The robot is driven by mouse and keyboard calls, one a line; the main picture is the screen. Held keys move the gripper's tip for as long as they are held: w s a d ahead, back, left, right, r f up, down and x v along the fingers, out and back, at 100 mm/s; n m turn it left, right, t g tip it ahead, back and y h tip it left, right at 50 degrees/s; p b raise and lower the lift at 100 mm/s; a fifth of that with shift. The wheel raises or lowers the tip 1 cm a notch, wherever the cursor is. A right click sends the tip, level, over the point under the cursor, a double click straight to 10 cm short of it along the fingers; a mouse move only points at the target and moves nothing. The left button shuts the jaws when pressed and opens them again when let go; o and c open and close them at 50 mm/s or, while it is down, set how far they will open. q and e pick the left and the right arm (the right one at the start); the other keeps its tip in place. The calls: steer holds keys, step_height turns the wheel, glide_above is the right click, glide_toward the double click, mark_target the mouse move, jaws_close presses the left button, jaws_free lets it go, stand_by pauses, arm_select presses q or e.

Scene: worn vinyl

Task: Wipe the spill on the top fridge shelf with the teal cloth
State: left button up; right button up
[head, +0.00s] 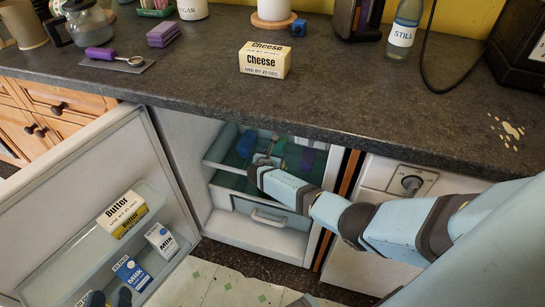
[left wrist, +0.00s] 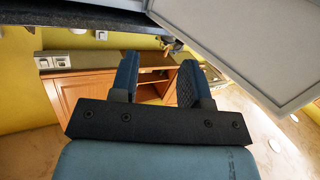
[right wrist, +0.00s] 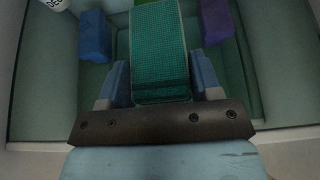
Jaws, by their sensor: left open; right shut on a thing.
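The teal cloth (right wrist: 160,45) is between the fingers of my right gripper (right wrist: 160,88) in the right wrist view. My right gripper is shut on it and is inside the open fridge (head: 198,150), over the top shelf (head: 226,166). In the head view my right arm reaches in from the right and partly covers the fridge opening. I cannot make out the spill; the cloth and gripper may hide it. My left gripper (head: 110,298) is at the bottom edge of the head view, by the open fridge door. It is open and empty in the left wrist view (left wrist: 160,82).
A blue block (right wrist: 95,37) and a purple block (right wrist: 218,20) stand on either side of the cloth. The fridge door (head: 62,205) holds butter (head: 121,214) and milk cartons (head: 132,273). The worktop (head: 340,105) overhangs the fridge, with a cheese pack (head: 264,60) on it.

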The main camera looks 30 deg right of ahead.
steer(key=shift+r+p, duration=1.05)
steer(key=shift+r, duration=0.15)
step_height(320, 180, up, 2)
steer(key=shift+r+p, duration=0.1)
steer(key=shift+p, duration=1.05)
steer(key=shift+r+p, duration=1.05)
arm_select(q)
steer(key=s+a+f+g+y, duration=0.2)
steer(key=a+f+g, duration=0.1)
steer(key=f, duration=0.2)
steer(key=shift+s+a+f, duration=0.2)
steer(key=shift+s+a, duration=0.05)
